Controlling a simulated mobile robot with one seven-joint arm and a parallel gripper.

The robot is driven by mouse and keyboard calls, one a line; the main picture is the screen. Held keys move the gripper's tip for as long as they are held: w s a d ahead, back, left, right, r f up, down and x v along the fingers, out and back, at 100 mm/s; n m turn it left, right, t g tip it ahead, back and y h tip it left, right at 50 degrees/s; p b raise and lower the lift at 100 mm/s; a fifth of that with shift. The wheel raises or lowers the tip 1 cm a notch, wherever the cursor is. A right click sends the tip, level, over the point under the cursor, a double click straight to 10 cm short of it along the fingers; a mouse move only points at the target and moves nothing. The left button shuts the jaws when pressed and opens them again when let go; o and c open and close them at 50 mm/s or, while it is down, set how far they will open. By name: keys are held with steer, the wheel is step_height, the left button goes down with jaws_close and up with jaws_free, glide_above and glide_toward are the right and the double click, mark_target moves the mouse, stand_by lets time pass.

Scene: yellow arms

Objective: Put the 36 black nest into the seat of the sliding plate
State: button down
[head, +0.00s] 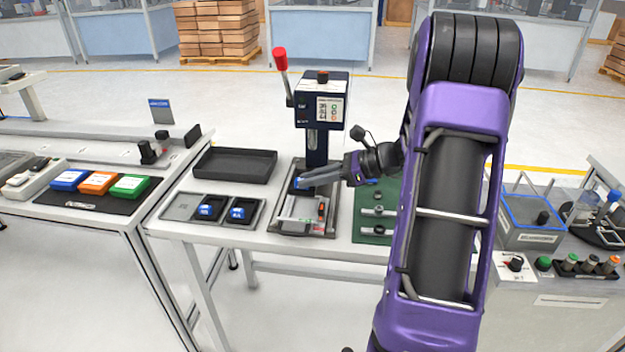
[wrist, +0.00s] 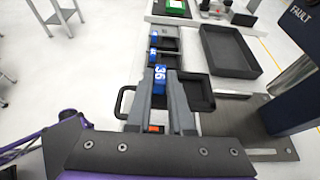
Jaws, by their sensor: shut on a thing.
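My gripper (head: 302,182) is shut on the blue grip of the 36 black nest (wrist: 159,78), which bears a white "36". In the wrist view my fingers (wrist: 160,92) close on this grip, and part of the nest's black body shows to their right. The nest is over the press base, near the sliding plate (head: 291,222); only a bit of blue shows at my fingertips in the head view. The fingers and nest hide the seat, so I cannot tell whether the nest touches it.
The press (head: 321,115) with a red-knobbed lever stands behind my gripper. To the left are a nest rack (head: 183,207) holding two blue-gripped nests and an empty black tray (head: 235,165). A green board (head: 369,232) with knobs lies to the right.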

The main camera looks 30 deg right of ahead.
mark_target(323, 206)
steer(key=shift+f, duration=0.15)
steer(key=shift+f+b, duration=2.2)
steer(key=shift+f, duration=0.2)
steer(key=shift+f+b, duration=0.4)
steer(key=shift+f, duration=0.55)
steer(key=shift+f, duration=0.3)
steer(key=shift+s+f, duration=0.15)
steer(key=shift+f, duration=0.4)
steer(key=c, duration=0.7)
jaws_free()
steer(key=shift+c, duration=0.2)
steer(key=p+v, duration=0.2)
steer(key=v, duration=1.5)
steer(key=shift+d+r, duration=0.15)
steer(key=shift+r, duration=0.4)
